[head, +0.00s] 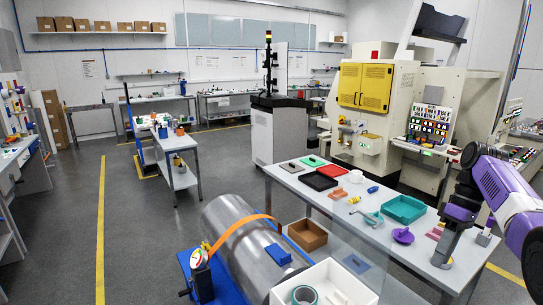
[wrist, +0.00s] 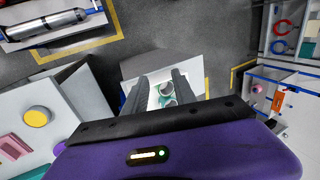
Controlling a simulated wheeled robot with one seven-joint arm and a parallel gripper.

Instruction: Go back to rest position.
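My gripper (head: 442,262) hangs from my purple arm at the right of the head view, by the near right end of the grey table (head: 345,207). In the wrist view, the two dark fingers of my gripper (wrist: 162,82) stand apart with a gap between them. The gripper is open, and I see nothing held in it. Through the gap, a white box (wrist: 135,67) with teal and grey round items shows beyond the fingers.
On the table are a teal tray (head: 404,209), a purple lidded piece (head: 403,236) and a black tray (head: 318,181). A white bin (head: 345,275) and a large metal cylinder (head: 240,240) stand nearer. Grey floor (head: 130,240) is clear at the left.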

